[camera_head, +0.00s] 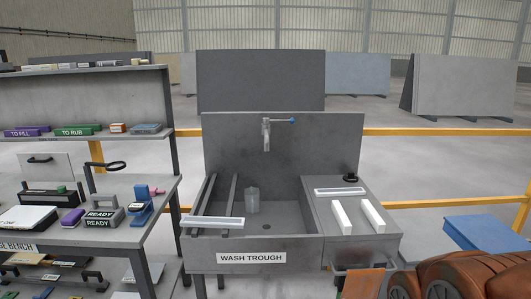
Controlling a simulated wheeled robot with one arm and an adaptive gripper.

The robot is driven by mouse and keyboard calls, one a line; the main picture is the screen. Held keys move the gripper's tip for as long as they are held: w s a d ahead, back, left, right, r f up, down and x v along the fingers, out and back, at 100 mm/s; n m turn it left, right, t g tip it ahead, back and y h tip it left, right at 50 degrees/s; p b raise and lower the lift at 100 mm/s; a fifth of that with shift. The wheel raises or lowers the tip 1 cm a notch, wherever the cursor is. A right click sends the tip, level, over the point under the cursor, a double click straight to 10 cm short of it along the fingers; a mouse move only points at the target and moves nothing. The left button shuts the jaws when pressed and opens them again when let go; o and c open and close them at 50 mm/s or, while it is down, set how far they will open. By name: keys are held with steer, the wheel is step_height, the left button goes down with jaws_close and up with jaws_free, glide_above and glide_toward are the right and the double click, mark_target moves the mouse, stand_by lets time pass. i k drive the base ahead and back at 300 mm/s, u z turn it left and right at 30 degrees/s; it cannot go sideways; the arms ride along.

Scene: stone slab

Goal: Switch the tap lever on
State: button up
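The tap (266,137) is a grey metal spout on the back panel of the wash trough (205,255). No water can be made out under the spout. A clear jar or beaker (252,201) stands in the basin below the tap, near the dark drain. My gripper is not seen in the camera_head view.
Left stands a bench (168,190) with stamps and boxes. Two white bars (373,216) and a black knob-like item (350,178) sit on the trough's right ledge. A yellow rail (410,132) runs behind. Brown rounded shapes fill the lower right.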

mark_target(266, 121)
steer(key=z, duration=0.6)
steer(key=k, duration=0.6)
steer(key=z, duration=0.6)
steer(key=i, duration=1.8)
steer(key=u, duration=1.5)
steer(key=i, duration=0.75)
steer(key=u, duration=0.85)
